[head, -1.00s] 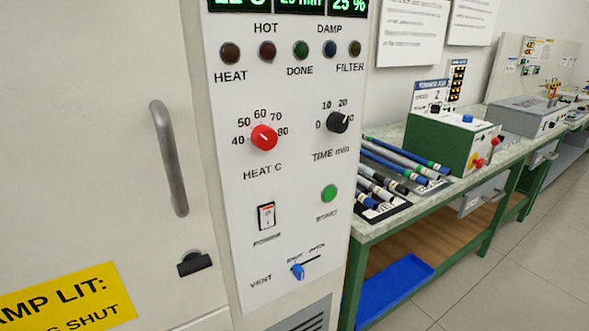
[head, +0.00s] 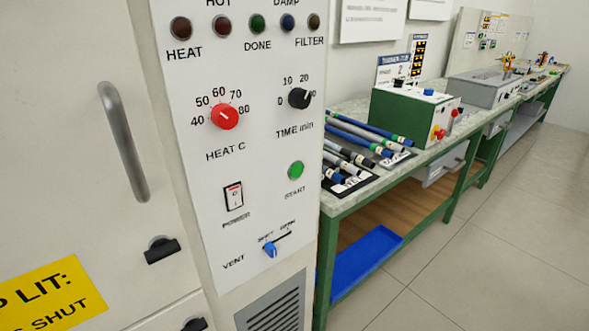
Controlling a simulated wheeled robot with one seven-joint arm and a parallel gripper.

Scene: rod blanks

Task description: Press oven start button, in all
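The oven's white control panel (head: 215,170) fills the middle of the head view. The green START button (head: 296,170) sits on its right side, above the word START. Nothing touches it, and it looks bright green. A red HEAT C knob (head: 224,116) and a black TIME min knob (head: 299,98) are above it. A POWER rocker switch (head: 233,196) is to its lower left. A blue VENT slider (head: 270,249) is below. The indicator lamps along the top, including DONE (head: 258,24), look dark. My gripper is not in view.
The oven door (head: 60,130) with its grey handle (head: 124,142) is at the left. A green-legged bench (head: 345,199) stands to the right with several rods (head: 368,128) and a green box (head: 405,113). A blue tray (head: 365,265) lies below. Floor at lower right is clear.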

